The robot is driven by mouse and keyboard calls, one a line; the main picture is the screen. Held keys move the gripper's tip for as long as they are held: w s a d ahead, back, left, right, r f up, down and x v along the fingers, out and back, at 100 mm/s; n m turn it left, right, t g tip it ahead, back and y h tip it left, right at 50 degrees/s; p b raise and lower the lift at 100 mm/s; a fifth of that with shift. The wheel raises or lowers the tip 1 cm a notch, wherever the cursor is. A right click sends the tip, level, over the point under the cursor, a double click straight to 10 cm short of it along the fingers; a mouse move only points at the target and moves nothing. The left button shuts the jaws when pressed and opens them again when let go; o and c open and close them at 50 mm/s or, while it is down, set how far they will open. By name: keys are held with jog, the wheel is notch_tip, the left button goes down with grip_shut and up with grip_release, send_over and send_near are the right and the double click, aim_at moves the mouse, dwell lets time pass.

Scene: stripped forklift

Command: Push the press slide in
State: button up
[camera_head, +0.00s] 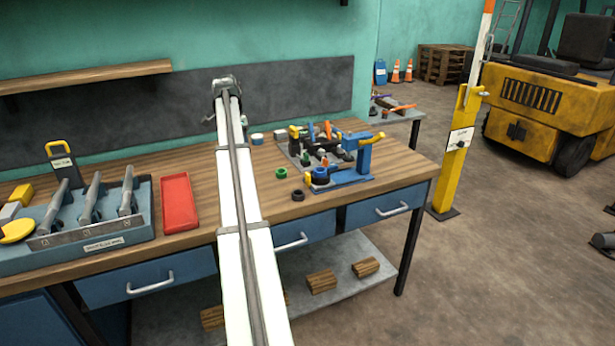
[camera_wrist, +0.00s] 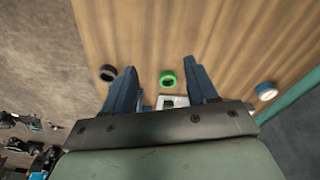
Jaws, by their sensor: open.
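In the head view, a blue press-like fixture (camera_head: 364,160) with a yellow-orange lever on top stands on a flat blue base at the right end of the workbench. I take it for the press; I cannot make out its slide or how far in it is. My gripper (camera_wrist: 160,67) shows in the wrist view with its two blue fingers spread apart and nothing held. A green ring (camera_wrist: 167,76) appears between the fingertips, on the bench beyond them. A pale square part shows between the finger bases. The press is not recognisable in the wrist view.
A tray of coloured tools (camera_head: 300,150) lies left of the press. A dark ring (camera_head: 298,195) and a white-blue roll (camera_head: 257,139) lie nearby. A red tray (camera_head: 179,203) and a blue rack (camera_head: 140,228) stand left of my arm. The bench's front edge is close.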

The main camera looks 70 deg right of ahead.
aim_at(308, 174)
jog(key=s+d+m, duration=0.1)
jog(key=s+d, duration=0.2)
jog(key=s, duration=0.4)
jog(key=s+d+m+y, duration=0.1)
jog(key=s+d+m, duration=0.1)
jog(key=s+d, duration=0.35)
jog(key=s+d+m, duration=0.1)
jog(key=s+d, duration=0.1)
jog(key=s, duration=0.6)
jog(key=shift+t, duration=0.3)
notch_tip(308, 174, down, 14)
jog(key=shift+s+f, duration=0.1)
jog(key=shift+s, duration=0.05)
jog(key=shift+c, duration=0.4)
grip_shut()
